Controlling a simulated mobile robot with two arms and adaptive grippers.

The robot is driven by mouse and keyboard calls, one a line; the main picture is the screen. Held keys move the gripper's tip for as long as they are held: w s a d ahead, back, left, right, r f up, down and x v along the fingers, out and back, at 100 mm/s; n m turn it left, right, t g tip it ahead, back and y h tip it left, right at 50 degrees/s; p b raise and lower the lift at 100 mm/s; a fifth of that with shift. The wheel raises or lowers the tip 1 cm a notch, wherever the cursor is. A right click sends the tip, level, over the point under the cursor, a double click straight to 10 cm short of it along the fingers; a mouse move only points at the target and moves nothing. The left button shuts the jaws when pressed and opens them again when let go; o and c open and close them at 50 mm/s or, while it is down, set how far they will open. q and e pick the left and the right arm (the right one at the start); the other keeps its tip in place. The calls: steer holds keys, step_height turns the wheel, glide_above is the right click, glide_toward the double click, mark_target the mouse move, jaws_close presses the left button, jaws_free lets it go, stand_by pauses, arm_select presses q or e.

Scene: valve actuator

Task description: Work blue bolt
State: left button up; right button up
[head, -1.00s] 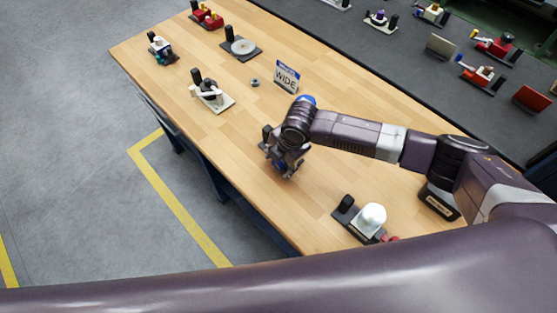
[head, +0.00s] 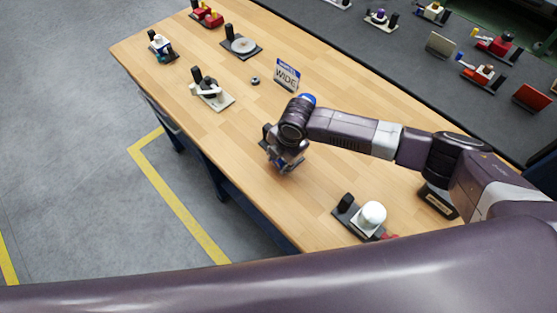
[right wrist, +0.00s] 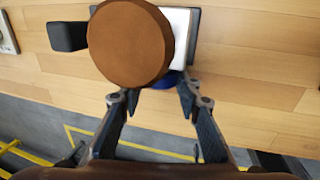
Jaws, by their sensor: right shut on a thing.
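My right gripper (head: 287,163) is at the near edge of the wooden table, over a device that it mostly hides in the head view. In the right wrist view, this device has a brown round disc (right wrist: 131,43), a white plate (right wrist: 180,35) and a black block (right wrist: 67,36). A blue part (right wrist: 165,80), which looks like the blue bolt, shows below the disc. The fingers of my right gripper (right wrist: 161,95) are on either side of it, shut on it. The disc hides part of the blue bolt. My left gripper is not in view.
A device with a white knob (head: 372,215) stands nearer on the table (head: 240,130). A dark bench (head: 400,70) holds several more devices.

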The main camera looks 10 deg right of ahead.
steer(key=shift+w+a+g+h, duration=0.15)
steer(key=shift+g+h, duration=0.15)
steer(key=shift+g, duration=0.2)
steer(key=shift+w+f+g+h+b, duration=0.1)
steer(key=shift+g+h+b, duration=0.35)
steer(key=shift+b, duration=0.3)
steer(key=g+h+b, duration=0.1)
steer(key=b, duration=0.2)
steer(key=g+h+b, duration=0.1)
steer(key=g+b, duration=0.1)
steer(key=b, duration=0.1)
steer(key=shift+w+a+f, duration=0.15)
steer(key=shift+w+a, duration=0.05)
steer(key=shift+r+g+h+b, duration=0.25)
steer(key=shift+g+b, duration=0.1)
steer(key=shift+b, duration=0.6)
steer(key=o, duration=1.2)
steer(key=shift+c, duration=0.2)
steer(key=v, duration=1.2)
